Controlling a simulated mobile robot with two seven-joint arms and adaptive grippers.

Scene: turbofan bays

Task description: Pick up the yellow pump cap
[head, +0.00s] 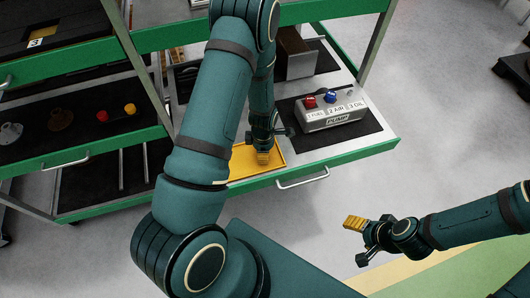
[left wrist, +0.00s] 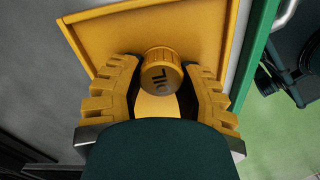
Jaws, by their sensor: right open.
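The yellow pump cap (left wrist: 161,70), marked OIL, is between the two yellow fingers of my left gripper (left wrist: 160,80) in the left wrist view. The fingers are very close to its sides; I cannot tell whether they touch it. The yellow tray (left wrist: 100,35) lies behind the cap. In the head view my left gripper (head: 263,156) points down over the yellow tray (head: 238,168) and hides the cap. My right gripper (head: 357,223) is open and empty, out over the floor at lower right.
The grey pump box (head: 330,118) carries a red cap (head: 310,102) and a blue cap (head: 330,97); its OIL place has no coloured cap. The left cart (head: 85,160) holds red and yellow parts.

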